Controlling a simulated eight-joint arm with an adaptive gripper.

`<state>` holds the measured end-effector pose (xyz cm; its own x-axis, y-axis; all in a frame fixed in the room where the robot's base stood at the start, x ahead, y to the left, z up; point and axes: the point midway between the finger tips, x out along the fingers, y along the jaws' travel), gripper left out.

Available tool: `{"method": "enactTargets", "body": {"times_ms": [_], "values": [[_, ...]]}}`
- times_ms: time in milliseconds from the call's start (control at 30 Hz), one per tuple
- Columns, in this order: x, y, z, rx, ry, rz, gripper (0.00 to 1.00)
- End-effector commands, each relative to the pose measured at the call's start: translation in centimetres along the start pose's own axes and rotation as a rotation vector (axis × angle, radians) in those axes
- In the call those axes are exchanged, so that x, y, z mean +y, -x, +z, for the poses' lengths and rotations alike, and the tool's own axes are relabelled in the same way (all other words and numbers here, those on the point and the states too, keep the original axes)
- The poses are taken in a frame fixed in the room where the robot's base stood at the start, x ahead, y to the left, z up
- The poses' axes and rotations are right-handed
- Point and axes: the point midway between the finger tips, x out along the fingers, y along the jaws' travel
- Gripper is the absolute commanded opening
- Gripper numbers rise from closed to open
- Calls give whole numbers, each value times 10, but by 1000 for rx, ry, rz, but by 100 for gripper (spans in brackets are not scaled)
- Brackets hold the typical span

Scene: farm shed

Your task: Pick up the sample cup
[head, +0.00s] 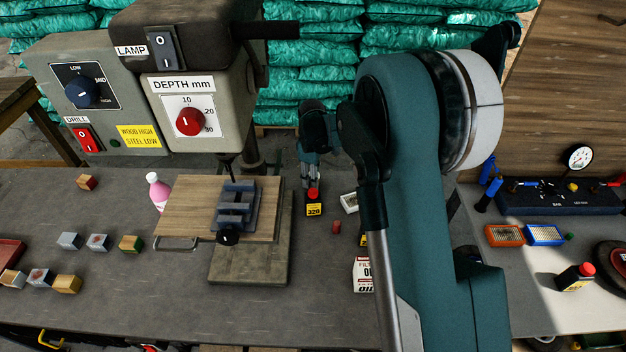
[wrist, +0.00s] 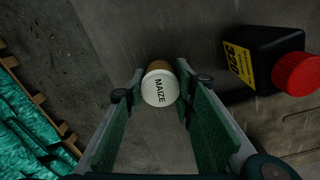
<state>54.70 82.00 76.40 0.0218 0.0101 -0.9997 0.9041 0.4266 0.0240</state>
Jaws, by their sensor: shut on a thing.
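The sample cup (wrist: 160,88) is a small round pot with a white lid printed MAIZE and a brownish-yellow side. In the wrist view it sits between the tips of the two green-padded fingers, and my gripper (wrist: 163,84) is shut on it. In the head view my gripper (head: 311,180) points down at the far side of the bench, right of the drill press. There the cup cannot be made out; the gripper and a black bottle in front cover that spot. Whether the cup still touches the bench is not clear.
The black red-capped bottle labelled 320 (head: 313,208) stands just beside my gripper; it also shows close by in the wrist view (wrist: 262,62). The drill vise (head: 236,207) is to the left. A small red item (head: 336,227) and white carton (head: 362,275) lie nearer.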

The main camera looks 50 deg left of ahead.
Motion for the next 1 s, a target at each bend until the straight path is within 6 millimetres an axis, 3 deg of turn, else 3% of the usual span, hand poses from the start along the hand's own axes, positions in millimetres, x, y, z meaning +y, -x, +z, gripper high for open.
{"method": "enactTargets", "body": {"times_ms": [167,700,1000], "values": [[0,15,0,0,0,0,14],[2,87,0,0,0,0,14],[2,98,0,0,0,0,14]]}}
